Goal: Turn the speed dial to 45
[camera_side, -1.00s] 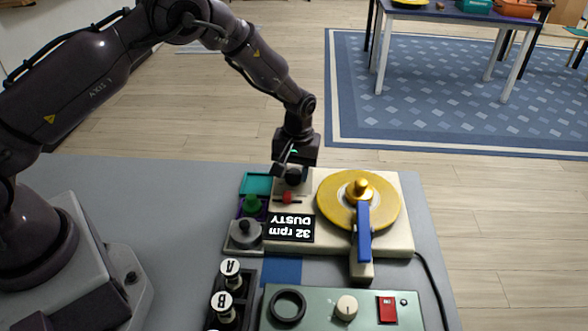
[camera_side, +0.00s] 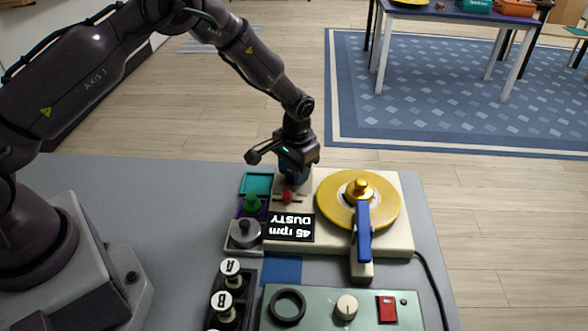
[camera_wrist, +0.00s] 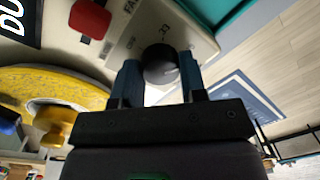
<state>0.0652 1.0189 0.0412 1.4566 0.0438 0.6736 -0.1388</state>
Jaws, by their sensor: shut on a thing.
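The speed dial (camera_wrist: 160,64) is a round black knob on the cream turntable base (camera_side: 398,240). In the wrist view it sits between the two blue fingers of my gripper (camera_wrist: 160,80), which is shut on it. In the side view my gripper (camera_side: 293,178) points down at the back left corner of the base and hides the dial. The display (camera_side: 290,228) appears upside down and reads 45 rpm, DUSTY. The yellow platter (camera_side: 335,205) is right of my gripper.
A red slider (camera_side: 287,197) is just in front of my gripper. The blue tone arm (camera_side: 364,235) crosses the platter's front. A green panel (camera_side: 322,305) is in front.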

